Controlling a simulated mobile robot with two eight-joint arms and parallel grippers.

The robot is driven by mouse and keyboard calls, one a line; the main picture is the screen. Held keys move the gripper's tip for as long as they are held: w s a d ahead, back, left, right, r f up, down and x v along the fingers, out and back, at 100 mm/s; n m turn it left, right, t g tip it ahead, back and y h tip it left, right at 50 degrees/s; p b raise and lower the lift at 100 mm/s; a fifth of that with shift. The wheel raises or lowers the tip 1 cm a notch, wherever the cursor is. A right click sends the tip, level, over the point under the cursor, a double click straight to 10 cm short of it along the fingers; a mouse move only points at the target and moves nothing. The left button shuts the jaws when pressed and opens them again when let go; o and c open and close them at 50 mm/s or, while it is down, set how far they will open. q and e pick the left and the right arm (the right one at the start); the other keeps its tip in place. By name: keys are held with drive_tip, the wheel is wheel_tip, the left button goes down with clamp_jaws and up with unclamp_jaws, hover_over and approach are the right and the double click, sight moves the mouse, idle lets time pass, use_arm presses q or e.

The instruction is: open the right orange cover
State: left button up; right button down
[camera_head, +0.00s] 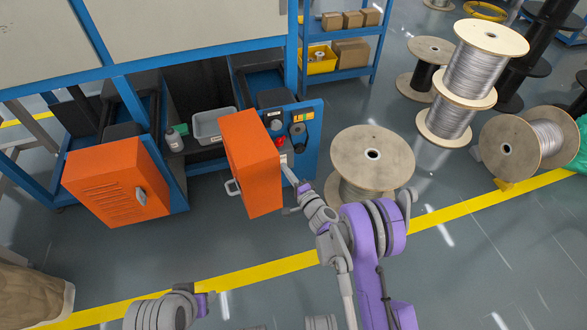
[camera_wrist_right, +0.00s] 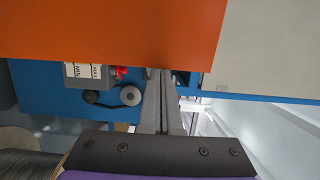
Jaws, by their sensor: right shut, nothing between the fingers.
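The left orange cover (camera_head: 118,182) stands over the machine's left side. A grey tray (camera_head: 207,137) and a bottle (camera_head: 174,140) sit between the covers. Control knobs (camera_head: 298,133) are behind my right gripper. A large cable reel (camera_head: 372,165) stands close on the right. Floor in front is clear.

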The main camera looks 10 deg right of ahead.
use_arm(q)
drive_tip(key=shift+s+a+r, duration=0.1)
drive_tip(key=shift+s+a, duration=0.1)
drive_tip(key=shift+a, duration=0.2)
use_arm(e)
drive_tip(key=shift+s+a, duration=0.2)
drive_tip(key=shift+a, duration=0.45)
drive_tip(key=shift+s+a, duration=0.2)
drive_tip(key=shift+a, duration=0.4)
drive_tip(key=shift+a, duration=0.1)
